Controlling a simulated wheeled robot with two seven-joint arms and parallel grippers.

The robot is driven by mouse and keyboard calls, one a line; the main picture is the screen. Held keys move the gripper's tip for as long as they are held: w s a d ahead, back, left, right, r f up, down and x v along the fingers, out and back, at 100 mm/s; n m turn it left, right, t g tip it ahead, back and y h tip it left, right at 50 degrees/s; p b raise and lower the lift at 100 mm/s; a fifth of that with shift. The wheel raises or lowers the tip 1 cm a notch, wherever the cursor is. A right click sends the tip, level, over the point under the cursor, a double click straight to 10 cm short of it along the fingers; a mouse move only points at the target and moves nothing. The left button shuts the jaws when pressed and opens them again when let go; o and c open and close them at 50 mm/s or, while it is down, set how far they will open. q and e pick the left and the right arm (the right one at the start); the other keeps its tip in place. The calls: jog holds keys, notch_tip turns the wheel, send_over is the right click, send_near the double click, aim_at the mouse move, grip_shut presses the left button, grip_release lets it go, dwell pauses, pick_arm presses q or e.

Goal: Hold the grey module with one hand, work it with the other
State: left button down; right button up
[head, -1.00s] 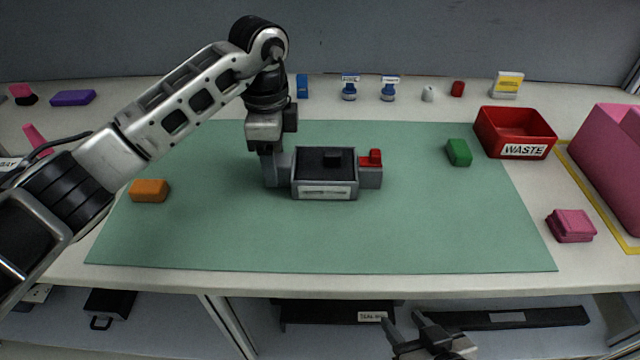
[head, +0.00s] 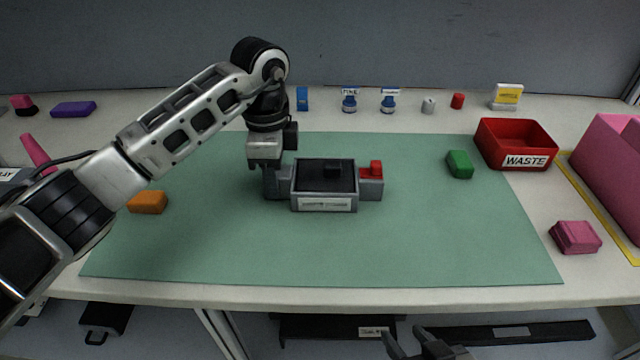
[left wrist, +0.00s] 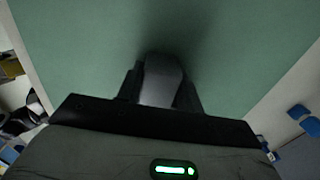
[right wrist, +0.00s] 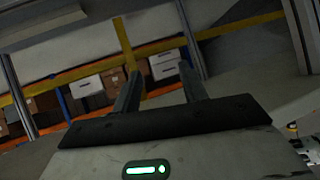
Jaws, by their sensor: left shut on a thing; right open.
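The grey module (head: 325,188) sits on the green mat in the middle of the table. It has a dark top with a small black raised block (head: 332,171), a pale label strip on its front, and a grey side piece at the right with a red part (head: 376,168) on it. My left gripper (head: 279,182) is shut on the module's left end; the left wrist view shows a grey piece (left wrist: 160,82) between its fingers. My right gripper (head: 412,345) is open and empty, low in front of the table's front edge; its fingers are apart in the right wrist view (right wrist: 160,92).
The green mat (head: 420,240) is clear in front of the module. An orange block (head: 148,202) and a green block (head: 459,164) lie on it. A red WASTE bin (head: 515,145), a pink block (head: 575,237) and a large pink container (head: 612,170) stand at the right. Small items line the back.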

jog(key=shift+c, duration=0.3)
